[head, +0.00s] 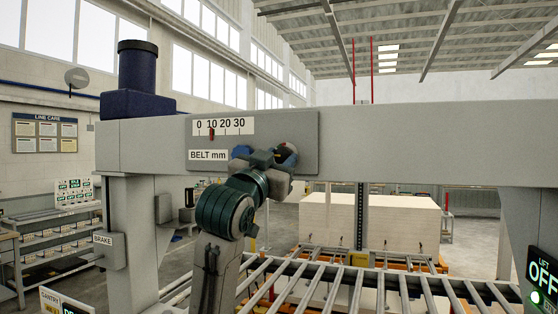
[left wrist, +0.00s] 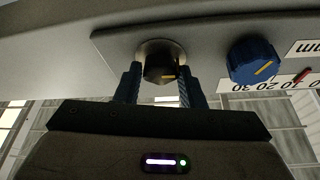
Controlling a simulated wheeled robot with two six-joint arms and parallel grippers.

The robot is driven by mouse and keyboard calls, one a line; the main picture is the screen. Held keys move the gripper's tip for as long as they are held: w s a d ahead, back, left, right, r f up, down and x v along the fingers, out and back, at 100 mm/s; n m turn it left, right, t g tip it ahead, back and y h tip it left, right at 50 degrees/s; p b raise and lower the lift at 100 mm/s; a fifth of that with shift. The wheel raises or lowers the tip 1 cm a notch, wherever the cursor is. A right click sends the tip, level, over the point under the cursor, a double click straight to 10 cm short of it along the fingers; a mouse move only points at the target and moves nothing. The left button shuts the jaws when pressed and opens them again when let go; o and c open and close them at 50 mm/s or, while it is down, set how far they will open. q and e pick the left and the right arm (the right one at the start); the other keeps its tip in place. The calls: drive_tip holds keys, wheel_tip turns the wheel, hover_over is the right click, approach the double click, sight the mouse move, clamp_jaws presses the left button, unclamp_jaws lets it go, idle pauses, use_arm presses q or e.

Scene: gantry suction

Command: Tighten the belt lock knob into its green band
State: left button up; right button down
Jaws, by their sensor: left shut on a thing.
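A dark knob with a yellow mark and a metal collar (left wrist: 160,62) sits on the grey panel (head: 300,125), between the two fingers of my left gripper (left wrist: 158,85). It seems to be the belt lock knob. My left gripper is shut on it; in the head view the gripper (head: 284,156) covers most of it. A blue knob with a yellow mark (left wrist: 253,61) stands beside it, apart from the fingers. The BELT mm scale (head: 223,127) has a red pointer (head: 211,134) near 10. I cannot make out a green band in either view. My right gripper is out of view.
The grey gantry beam (head: 400,135) runs across the view. A roller conveyor (head: 330,285) lies below it, with pale stacked boards (head: 400,222) behind. A BRAKE box (head: 110,252) is on the left post; a LIFT OFF display (head: 542,280) is at the right.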

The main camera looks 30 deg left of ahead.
use_arm(q)
drive_tip(key=shift+a+m+h, duration=0.1)
drive_tip(key=shift+m+h, duration=0.9)
drive_tip(key=shift+m, duration=0.7)
drive_tip(key=o, duration=1)
drive_tip(key=b+v, duration=0.6)
drive_tip(key=v, duration=0.4)
drive_tip(key=shift+s, duration=0.4)
